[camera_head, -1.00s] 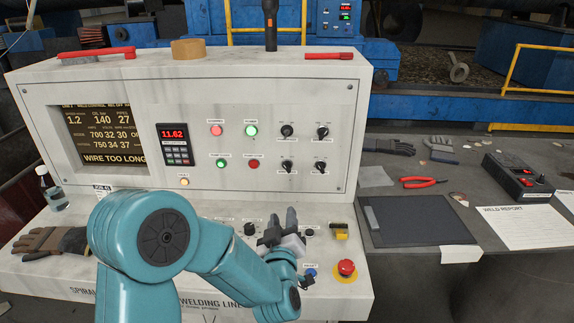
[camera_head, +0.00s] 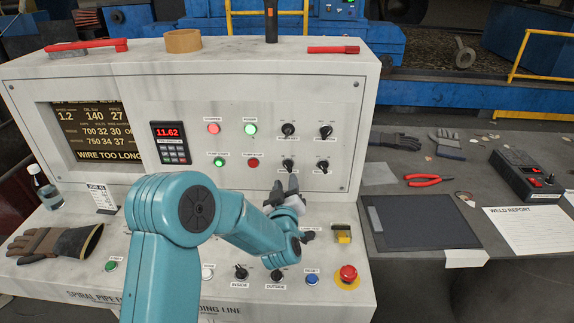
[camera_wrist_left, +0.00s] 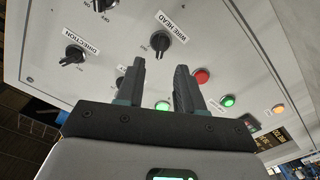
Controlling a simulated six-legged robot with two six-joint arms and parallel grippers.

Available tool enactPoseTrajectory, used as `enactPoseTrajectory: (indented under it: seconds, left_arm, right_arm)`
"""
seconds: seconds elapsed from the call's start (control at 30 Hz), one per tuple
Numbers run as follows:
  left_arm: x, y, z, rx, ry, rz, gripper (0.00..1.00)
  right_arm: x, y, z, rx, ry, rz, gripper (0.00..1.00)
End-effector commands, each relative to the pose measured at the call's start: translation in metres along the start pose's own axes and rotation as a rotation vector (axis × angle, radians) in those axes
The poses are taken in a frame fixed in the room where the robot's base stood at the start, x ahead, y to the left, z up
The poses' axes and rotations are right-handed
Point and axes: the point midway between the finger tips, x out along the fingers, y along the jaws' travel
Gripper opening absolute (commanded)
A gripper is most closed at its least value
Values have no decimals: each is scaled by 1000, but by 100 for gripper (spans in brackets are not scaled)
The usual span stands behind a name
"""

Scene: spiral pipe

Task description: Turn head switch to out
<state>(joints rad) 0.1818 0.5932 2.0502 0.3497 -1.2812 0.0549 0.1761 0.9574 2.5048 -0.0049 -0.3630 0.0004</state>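The head switch (camera_head: 288,166) is a black knob at the lower left of the switch group on the upright panel. In the left wrist view the knob (camera_wrist_left: 160,42) sits by a label that seems to read "WIRE HEAD", just beyond my fingertips. Which way its pointer is set is too small to tell surely. My left gripper (camera_head: 286,186) is in front of the panel, just below this knob. In the wrist view its two fingers (camera_wrist_left: 160,75) are apart with nothing between them, and do not touch the knob. My right gripper is not in view.
Another knob labelled "DIRECTION" (camera_wrist_left: 72,60) and a red button (camera_head: 253,163) are close by. A glove (camera_head: 55,243) lies at the console's left.

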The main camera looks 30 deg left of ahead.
Motion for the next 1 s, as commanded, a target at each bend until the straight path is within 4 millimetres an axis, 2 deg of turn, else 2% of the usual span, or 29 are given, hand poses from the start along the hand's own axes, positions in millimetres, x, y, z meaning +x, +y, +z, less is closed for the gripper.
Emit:
enactPoseTrajectory:
  seconds: [0.1, 0.3, 0.5, 0.73, 0.83, 0.87, 1.0]
  left_arm:
    - [28, 1, -3, 0, 1, -2, 37]
    - [60, 0, -1, -1, 0, -1, 37]
    - [71, 0, 0, 0, 0, 0, 37]
    - [72, 0, 0, 0, -1, 0, 37]
    - [71, 0, 0, 0, 0, 0, 5]
    - [71, 0, 0, 0, 0, 0, 0]
    - [71, 0, 0, 2, 0, 0, 0]
  right_arm:
    - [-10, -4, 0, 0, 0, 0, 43]
    - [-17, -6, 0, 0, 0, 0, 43]
    - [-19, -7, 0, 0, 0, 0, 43]
    - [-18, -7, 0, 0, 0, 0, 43]
    - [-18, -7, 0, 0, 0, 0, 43]
    - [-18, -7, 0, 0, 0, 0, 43]
    - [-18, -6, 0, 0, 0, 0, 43]
